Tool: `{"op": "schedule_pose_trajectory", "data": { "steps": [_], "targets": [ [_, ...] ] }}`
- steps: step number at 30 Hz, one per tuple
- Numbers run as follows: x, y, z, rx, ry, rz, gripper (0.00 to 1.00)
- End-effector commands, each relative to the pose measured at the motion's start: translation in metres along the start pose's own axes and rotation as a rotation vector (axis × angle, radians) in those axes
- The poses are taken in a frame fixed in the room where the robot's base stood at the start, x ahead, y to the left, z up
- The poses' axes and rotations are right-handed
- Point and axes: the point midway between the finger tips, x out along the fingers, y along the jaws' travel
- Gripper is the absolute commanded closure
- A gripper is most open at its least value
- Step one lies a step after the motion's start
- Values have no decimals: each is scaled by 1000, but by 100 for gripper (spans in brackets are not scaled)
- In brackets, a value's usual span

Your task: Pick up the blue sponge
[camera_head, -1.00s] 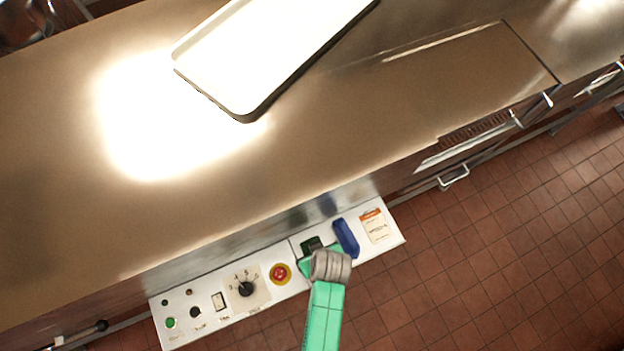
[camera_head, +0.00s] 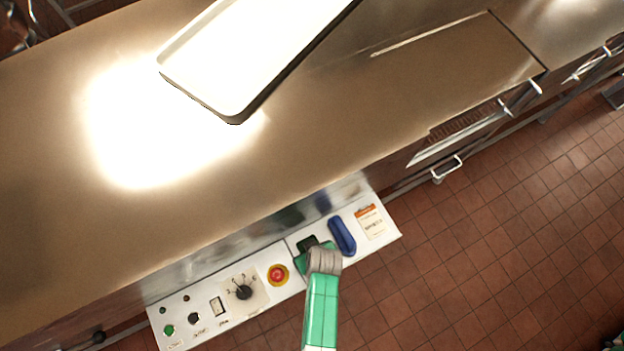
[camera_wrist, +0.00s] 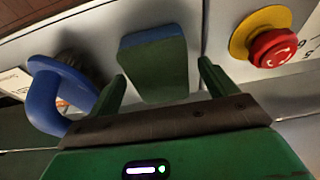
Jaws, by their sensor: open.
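The sponge (camera_wrist: 153,62) is a small block with a blue edge and a dark green face. It rests on the white control panel and appears in the wrist view between and beyond my fingertips. In the head view it is a dark green patch (camera_head: 307,243) at the edge of my gripper, partly covered by it. My gripper (camera_wrist: 161,70) is open, with one green finger to each side of the sponge's near end; I cannot tell whether they touch it. In the head view my gripper (camera_head: 302,262) is over the panel and its fingertips are hard to make out.
A blue arched handle-like object (camera_head: 342,236) stands close beside the sponge; it also shows in the wrist view (camera_wrist: 55,97). A red emergency button (camera_head: 278,274) is on the other side. A labelled card (camera_head: 370,222) lies at the panel's end. The steel counter (camera_head: 330,140) rises behind.

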Motion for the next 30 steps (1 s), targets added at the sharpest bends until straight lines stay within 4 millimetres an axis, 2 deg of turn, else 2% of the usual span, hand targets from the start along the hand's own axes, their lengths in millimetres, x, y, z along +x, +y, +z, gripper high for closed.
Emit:
{"op": "schedule_pose_trajectory", "data": {
  "steps": [15, 17, 21, 23, 30],
  "targets": [
    [4, 0, 1, 0, 0, 0, 15],
    [4, 0, 1, 0, 0, 0, 25],
    [4, 0, 1, 0, 0, 0, 53],
    [4, 0, 1, 0, 0, 0, 63],
    [4, 0, 1, 0, 0, 0, 63]
  ]
}}
